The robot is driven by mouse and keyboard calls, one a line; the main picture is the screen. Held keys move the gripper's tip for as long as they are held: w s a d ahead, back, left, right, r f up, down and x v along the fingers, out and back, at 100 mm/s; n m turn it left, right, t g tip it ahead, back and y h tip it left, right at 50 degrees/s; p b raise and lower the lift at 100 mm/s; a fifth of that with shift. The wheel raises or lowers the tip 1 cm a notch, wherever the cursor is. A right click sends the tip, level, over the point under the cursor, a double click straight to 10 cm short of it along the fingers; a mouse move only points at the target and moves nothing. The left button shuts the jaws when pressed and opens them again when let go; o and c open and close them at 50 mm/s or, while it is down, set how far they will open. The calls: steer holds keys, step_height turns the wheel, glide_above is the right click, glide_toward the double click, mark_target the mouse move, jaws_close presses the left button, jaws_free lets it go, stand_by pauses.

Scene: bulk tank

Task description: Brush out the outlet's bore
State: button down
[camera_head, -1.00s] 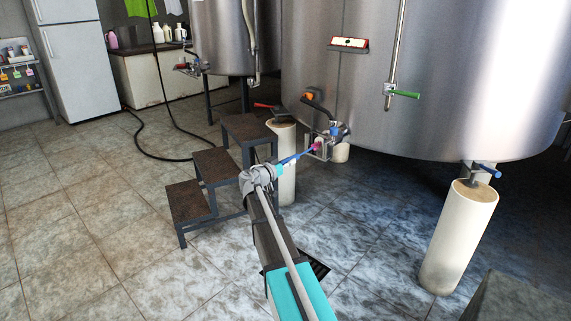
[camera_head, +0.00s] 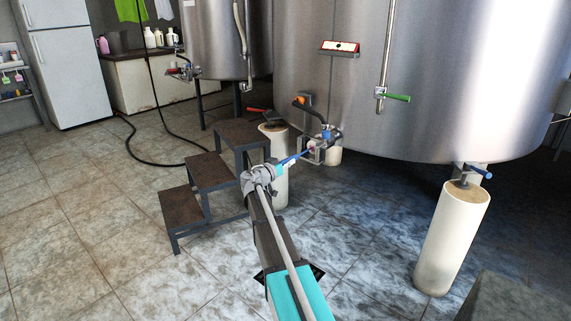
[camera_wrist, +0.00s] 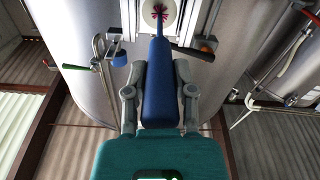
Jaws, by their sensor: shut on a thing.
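My gripper (camera_head: 270,176) is shut on the blue handle of a brush (camera_wrist: 158,85); the two grey fingers (camera_wrist: 160,78) press its sides. The brush points away from me, with pink bristles (camera_wrist: 160,13) at its far end. In the wrist view the bristles show against the pale round outlet (camera_wrist: 171,8), cut by the top edge. In the head view the outlet (camera_head: 319,152) sits low on the big steel tank (camera_head: 430,80), and the small pink tip is at its mouth. I cannot tell whether the bristles are inside the bore.
A dark-topped step stool (camera_head: 207,178) stands just left of my arm. White tank legs (camera_head: 452,240) stand at right and behind the gripper. A green-handled valve (camera_head: 396,97) hangs on the tank. A black hose (camera_head: 150,157) lies on the tiles. The left floor is open.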

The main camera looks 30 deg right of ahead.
steer(key=shift+a, duration=0.15)
steer(key=v, duration=0.6)
stand_by(0.9)
stand_by(0.5)
steer(key=shift+x, duration=3.15)
steer(key=shift+s+a, duration=0.1)
steer(key=v, duration=0.6)
steer(key=shift+s+a, duration=0.1)
